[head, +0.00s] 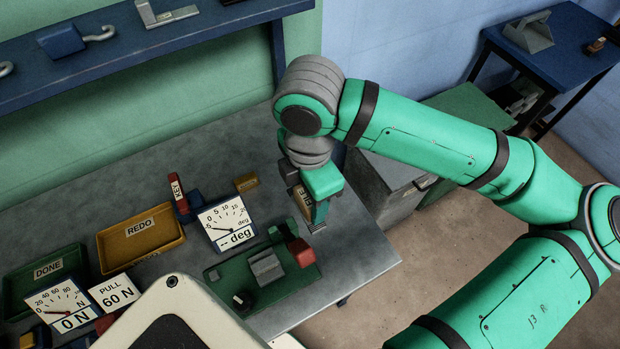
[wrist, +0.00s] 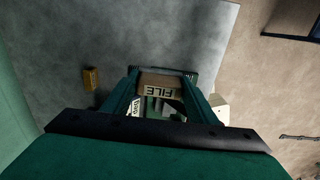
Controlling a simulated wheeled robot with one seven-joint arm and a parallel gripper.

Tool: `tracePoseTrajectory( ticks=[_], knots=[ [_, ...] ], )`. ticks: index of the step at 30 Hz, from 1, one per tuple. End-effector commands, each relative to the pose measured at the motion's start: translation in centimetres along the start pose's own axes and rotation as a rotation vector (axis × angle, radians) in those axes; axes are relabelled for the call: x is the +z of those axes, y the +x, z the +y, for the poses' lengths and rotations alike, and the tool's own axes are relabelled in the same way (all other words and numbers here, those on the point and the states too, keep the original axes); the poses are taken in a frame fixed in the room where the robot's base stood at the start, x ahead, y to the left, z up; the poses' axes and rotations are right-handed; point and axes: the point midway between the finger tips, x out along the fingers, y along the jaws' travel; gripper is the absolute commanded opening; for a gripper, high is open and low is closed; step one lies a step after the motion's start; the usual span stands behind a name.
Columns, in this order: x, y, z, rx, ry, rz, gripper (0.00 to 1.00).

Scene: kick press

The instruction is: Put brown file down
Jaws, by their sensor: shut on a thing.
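My gripper (head: 322,203) is over the right part of the grey bench (head: 365,255), behind the green fixture. It is shut on the brown file (head: 301,198), a brown piece lettered FILE.
A green fixture with a red block (head: 301,252) stands just in front. A degree dial (head: 226,222), a red KEY piece (head: 179,192) and a small brown block (head: 246,183) are to the left. Yellow REDO (head: 140,238) and green DONE (head: 47,270) trays lie further left.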

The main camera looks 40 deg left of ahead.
Motion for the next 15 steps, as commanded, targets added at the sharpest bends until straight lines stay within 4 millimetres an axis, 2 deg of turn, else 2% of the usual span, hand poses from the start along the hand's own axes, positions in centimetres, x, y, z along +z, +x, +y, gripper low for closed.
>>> tracePoseTrajectory(
  ticks=[4, 14, 15],
  knots=[
    [1.2, 1.1, 1.8, -0.002, 0.004, 0.0, 0.17],
    [4.6, 4.2, 7.9, -0.002, -0.003, -0.002, 0.17],
    [4.8, 5.0, 8.4, -0.002, -0.004, -0.001, 0.17]
  ],
)
